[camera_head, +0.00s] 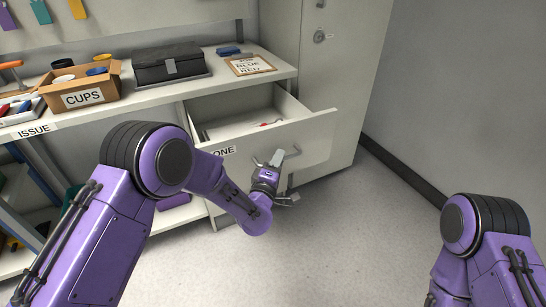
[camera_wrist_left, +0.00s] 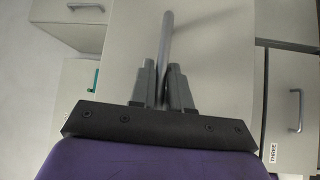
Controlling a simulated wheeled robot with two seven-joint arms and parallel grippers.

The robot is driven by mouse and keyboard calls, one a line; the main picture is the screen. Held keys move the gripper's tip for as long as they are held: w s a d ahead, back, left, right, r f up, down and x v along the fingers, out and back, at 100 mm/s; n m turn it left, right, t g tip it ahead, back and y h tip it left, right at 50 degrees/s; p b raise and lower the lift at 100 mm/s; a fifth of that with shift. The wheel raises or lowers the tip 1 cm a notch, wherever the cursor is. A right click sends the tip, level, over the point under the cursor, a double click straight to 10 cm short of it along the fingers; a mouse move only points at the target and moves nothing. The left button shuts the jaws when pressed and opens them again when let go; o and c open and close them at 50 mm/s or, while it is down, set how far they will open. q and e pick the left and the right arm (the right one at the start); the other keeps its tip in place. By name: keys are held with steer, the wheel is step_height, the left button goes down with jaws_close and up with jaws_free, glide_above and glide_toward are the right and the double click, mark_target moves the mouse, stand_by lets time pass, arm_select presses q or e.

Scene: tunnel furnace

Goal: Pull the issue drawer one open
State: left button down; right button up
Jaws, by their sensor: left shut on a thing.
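The issue drawer one (camera_head: 312,140), with a white front labelled ONE, stands pulled out from the cabinet under the ISSUE counter. Its inside shows, with a small red item (camera_head: 270,123) in it. My left gripper (camera_head: 277,158) is at the drawer front, shut on the grey bar handle (camera_head: 293,153). In the left wrist view the handle (camera_wrist_left: 167,38) runs up from between the two fingers of my left gripper (camera_wrist_left: 163,85). My right arm shows at the lower right; its gripper is out of the picture.
The counter (camera_head: 215,80) above the drawer bears a CUPS box (camera_head: 85,98), a dark grey case (camera_head: 170,68) and a clipboard (camera_head: 249,65). A tall cabinet (camera_head: 336,60) stands right of the drawer. Bare floor (camera_head: 350,220) lies in front. Drawer THREE (camera_wrist_left: 285,110) shows in the wrist view.

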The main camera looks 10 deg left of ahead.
arm_select(q)
steer(key=shift+s+d, duration=0.1)
steer(key=shift+s, duration=0.2)
steer(key=c, duration=1.2)
jaws_free()
steer(key=v, duration=1)
steer(key=shift+s, duration=0.25)
